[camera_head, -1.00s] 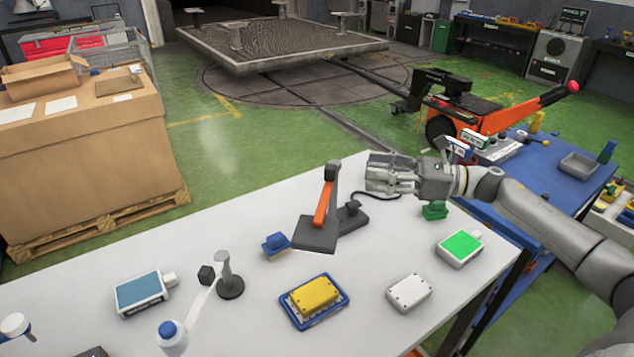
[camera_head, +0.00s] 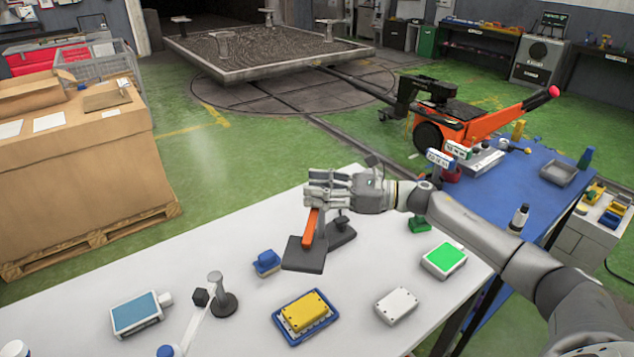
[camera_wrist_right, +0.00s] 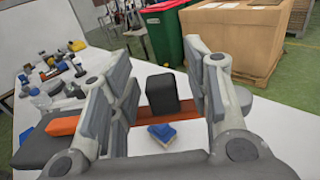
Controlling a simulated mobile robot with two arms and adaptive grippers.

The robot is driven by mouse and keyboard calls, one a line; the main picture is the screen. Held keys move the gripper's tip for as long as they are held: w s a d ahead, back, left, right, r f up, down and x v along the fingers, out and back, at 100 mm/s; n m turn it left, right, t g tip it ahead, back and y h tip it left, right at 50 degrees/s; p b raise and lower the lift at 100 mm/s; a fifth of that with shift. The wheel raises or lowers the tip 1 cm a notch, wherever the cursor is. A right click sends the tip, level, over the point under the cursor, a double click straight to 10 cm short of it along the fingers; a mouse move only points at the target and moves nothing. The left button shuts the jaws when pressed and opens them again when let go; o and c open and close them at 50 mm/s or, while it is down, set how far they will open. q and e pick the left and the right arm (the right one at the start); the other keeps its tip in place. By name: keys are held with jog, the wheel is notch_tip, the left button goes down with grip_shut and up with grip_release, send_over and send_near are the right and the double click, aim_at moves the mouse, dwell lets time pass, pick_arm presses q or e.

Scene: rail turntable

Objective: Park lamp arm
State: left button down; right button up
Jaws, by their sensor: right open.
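A small stand with a dark grey base (camera_head: 303,257) and an orange arm (camera_head: 310,230) stands on the white table. I take it for the lamp; its upper end is hidden behind my right gripper (camera_head: 318,190) in the head view. In the right wrist view the gripper (camera_wrist_right: 163,80) is open, with a finger on each side of a dark upright block (camera_wrist_right: 163,92). The orange arm (camera_wrist_right: 62,126) runs sideways behind the fingers. I cannot tell whether either finger touches the block. My left gripper is not in view.
On the white table (camera_head: 375,245) are a blue block (camera_head: 266,262), a yellow box (camera_head: 305,311) on a blue tray, a white box (camera_head: 396,305), a green-topped box (camera_head: 443,259), a blue-topped box (camera_head: 136,313) and a grey post (camera_head: 219,294) with a white arm.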

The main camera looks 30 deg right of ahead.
jog(key=shift+a, duration=0.1)
jog(key=shift+c, duration=0.4)
grip_shut()
